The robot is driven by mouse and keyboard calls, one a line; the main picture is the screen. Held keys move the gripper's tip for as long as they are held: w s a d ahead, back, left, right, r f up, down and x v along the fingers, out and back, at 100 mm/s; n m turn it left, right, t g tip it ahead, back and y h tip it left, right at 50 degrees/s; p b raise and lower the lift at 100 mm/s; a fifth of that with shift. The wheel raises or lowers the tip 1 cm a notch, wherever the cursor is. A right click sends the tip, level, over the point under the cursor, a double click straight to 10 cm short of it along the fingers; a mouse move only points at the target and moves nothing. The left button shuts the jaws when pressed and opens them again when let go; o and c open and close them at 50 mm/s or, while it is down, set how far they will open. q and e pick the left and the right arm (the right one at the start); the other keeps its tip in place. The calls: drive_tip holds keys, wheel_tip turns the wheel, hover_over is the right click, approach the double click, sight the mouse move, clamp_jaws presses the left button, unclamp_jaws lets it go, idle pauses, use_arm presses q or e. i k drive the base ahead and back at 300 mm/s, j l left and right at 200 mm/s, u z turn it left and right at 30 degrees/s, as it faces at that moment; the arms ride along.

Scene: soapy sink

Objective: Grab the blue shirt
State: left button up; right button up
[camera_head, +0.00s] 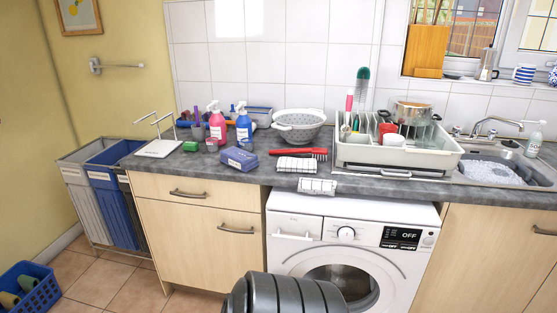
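I cannot make out a blue shirt anywhere in the head view. A blue laundry bag (111,205) hangs in the sorter at the left, beside a grey one; what is inside them is hidden. A blue plastic basket (29,290) sits on the floor at the lower left with small green and yellowish items in it. Neither of my grippers is in view. A dark ribbed rounded part, which looks like my own body, shows at the bottom middle.
A white washing machine (348,248) with its door shut stands under the grey worktop (228,180), between wooden cabinets. The worktop holds spray bottles, a colander (299,125), a dish rack (390,157) and a soapy sink (491,172). Tiled floor is free between basket and cabinet.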

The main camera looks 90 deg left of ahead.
sight(240, 159)
drive_tip(key=i+j+u, duration=0.1)
drive_tip(key=u, duration=0.35)
drive_tip(key=i+u, duration=0.35)
drive_tip(key=u, duration=0.15)
drive_tip(key=i+u, duration=0.2)
drive_tip(key=u, duration=0.25)
drive_tip(key=i+l+u, duration=0.15)
drive_tip(key=u, duration=0.3)
drive_tip(key=i+l+u, duration=0.2)
drive_tip(key=u, duration=0.3)
